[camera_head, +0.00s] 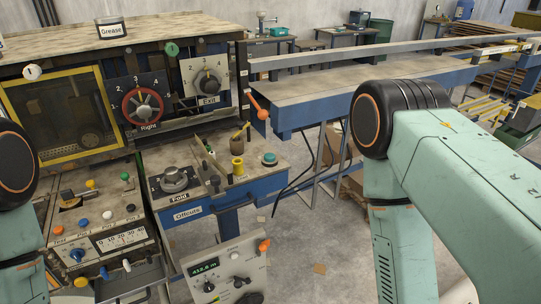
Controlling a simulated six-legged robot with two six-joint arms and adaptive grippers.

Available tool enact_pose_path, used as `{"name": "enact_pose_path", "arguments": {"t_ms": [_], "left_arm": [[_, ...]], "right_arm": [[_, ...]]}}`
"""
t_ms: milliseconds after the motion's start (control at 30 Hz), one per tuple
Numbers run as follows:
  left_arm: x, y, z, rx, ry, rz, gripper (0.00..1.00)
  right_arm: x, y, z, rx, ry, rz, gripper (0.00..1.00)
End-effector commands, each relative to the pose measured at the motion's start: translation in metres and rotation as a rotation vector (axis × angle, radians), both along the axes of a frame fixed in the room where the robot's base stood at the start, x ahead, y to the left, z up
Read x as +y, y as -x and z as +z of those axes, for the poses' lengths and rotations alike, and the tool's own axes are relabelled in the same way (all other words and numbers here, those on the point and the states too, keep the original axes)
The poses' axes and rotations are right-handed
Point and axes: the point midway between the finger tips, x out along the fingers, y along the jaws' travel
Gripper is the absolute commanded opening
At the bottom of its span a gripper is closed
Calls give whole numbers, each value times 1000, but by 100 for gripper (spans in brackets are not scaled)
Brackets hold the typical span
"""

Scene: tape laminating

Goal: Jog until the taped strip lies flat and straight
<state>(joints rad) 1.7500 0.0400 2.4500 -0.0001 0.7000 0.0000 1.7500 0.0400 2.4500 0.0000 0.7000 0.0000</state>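I cannot make out a taped strip or a control labelled for jogging. The machine has a yellow-framed dark window (62,112), a red handwheel (143,107) marked "Right" and a grey dial (208,81) marked "Exit". A lower panel (228,273) carries a green-lit display (205,267), small knobs and an orange button (264,246). Parts of my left arm show at the left edge and my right arm fills the right side. Both arms bend downward, and neither gripper is in view.
A left console (95,222) holds several coloured buttons and a scale. A blue-edged bench (225,187) marked "Offcuts" carries a round knob (174,180) and a yellow spool (237,167). An orange-tipped lever (258,106) sticks out near the long outfeed table (345,92). Floor shows between bench and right arm.

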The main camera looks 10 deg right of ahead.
Motion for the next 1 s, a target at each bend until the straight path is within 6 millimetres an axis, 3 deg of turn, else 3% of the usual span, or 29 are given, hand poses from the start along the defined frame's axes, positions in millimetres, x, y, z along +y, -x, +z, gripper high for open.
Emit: {"name": "enact_pose_path", "arguments": {"t_ms": [533, 1000], "left_arm": [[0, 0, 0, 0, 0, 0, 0], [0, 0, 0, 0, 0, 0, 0]], "right_arm": [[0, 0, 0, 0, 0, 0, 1], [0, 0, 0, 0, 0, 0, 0]]}}
